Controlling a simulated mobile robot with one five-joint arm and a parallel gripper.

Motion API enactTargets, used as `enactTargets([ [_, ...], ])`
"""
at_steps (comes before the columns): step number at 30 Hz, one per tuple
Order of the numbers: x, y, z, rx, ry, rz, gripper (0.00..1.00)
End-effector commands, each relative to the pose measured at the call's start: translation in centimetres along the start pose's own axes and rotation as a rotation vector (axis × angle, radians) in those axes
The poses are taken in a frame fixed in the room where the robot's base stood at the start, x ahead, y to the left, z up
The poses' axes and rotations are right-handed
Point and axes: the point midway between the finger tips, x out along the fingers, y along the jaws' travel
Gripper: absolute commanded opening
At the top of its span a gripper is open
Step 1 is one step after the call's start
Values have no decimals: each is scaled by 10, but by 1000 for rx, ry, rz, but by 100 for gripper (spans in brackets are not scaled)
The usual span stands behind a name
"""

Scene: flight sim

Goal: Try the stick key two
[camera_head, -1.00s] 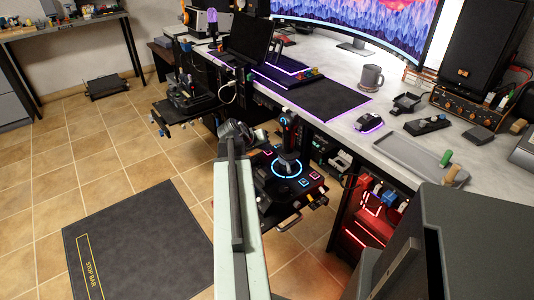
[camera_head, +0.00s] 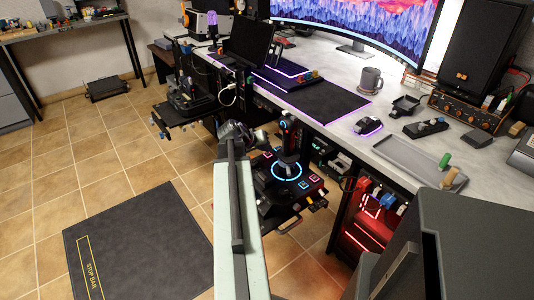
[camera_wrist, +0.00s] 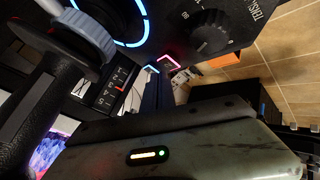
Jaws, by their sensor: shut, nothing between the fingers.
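The black flight stick (camera_head: 288,140) stands upright on its dark base, around which a blue ring (camera_head: 286,170) glows. Small square keys with lit outlines, some blue (camera_head: 303,182) and some pink or red, sit on the base's near right side. In the wrist view a blue-lit key corner (camera_wrist: 151,68) and a pink-lit key corner (camera_wrist: 168,63) show beside the dark fingers of my gripper (camera_wrist: 156,82). My gripper is shut and empty, close over these keys. I cannot tell whether it touches one. The key numbers are not readable. The stick's grip (camera_wrist: 35,120) is at left.
A black knob (camera_wrist: 212,36) is close to the fingers in the wrist view. Tiled floor and a dark mat (camera_head: 140,240) lie at left.

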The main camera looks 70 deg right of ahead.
Motion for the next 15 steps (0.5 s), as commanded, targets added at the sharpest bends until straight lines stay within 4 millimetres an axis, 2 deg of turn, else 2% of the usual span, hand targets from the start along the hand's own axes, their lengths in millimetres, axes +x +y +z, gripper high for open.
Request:
enactTargets([
  [11, -3, 2, -2, 0, 0, 0, 0],
  [15, -11, 8, -8, 0, 0, 0, 0],
])
